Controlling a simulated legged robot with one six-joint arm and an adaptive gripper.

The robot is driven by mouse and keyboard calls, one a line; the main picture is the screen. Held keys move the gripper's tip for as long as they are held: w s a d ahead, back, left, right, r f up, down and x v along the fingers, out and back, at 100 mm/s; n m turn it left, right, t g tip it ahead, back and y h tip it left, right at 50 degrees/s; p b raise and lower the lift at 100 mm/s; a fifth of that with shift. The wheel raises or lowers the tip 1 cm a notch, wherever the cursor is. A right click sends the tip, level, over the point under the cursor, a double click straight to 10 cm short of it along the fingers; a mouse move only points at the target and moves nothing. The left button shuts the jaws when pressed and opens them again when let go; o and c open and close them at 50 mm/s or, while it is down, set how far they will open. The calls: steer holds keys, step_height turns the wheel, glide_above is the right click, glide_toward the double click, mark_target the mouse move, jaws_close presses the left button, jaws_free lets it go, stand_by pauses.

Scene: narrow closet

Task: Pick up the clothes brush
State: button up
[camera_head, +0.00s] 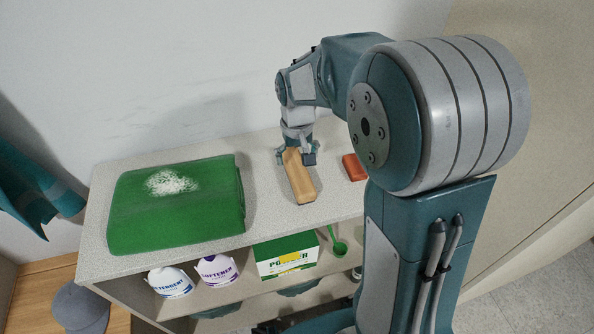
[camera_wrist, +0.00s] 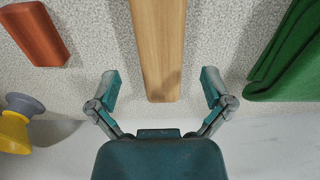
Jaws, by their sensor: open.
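The clothes brush appears as a long, light-brown wooden block (camera_head: 300,180) lying on the speckled shelf top. It also shows in the wrist view (camera_wrist: 160,45), running from the top edge down between my fingers. No bristles are visible; its underside is hidden. My gripper (camera_head: 297,157) is over the back end of the brush, with its fingers apart. In the wrist view my gripper (camera_wrist: 160,90) is open, with one finger on each side of the brush and a gap on both sides. Nothing is held.
A folded green cloth (camera_head: 200,222) with a white powdery patch lies left on the shelf top (camera_head: 262,160). A reddish block (camera_head: 354,168) lies right of the brush. A yellow and grey object (camera_wrist: 17,122) shows in the wrist view. Bottles and a green box (camera_head: 287,262) stand on the shelf below.

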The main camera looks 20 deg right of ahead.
mark_target(297, 167)
step_height(297, 167, down, 4)
steer(key=shift+a+f, duration=0.1)
steer(key=shift+a, duration=0.05)
steer(key=c, duration=1.2)
steer(key=r, duration=0.4)
steer(key=shift+s, duration=0.2)
steer(key=s+a+r, duration=0.2)
steer(key=s+r, duration=0.1)
steer(key=s, duration=0.1)
steer(key=s+a+r, duration=0.2)
steer(key=s+r, duration=0.1)
steer(key=s, duration=0.1)
steer(key=s+a+r, duration=0.2)
steer(key=s+r, duration=0.1)
steer(key=s, duration=0.1)
steer(key=shift+a+r, duration=0.1)
steer(key=shift+a, duration=0.25)
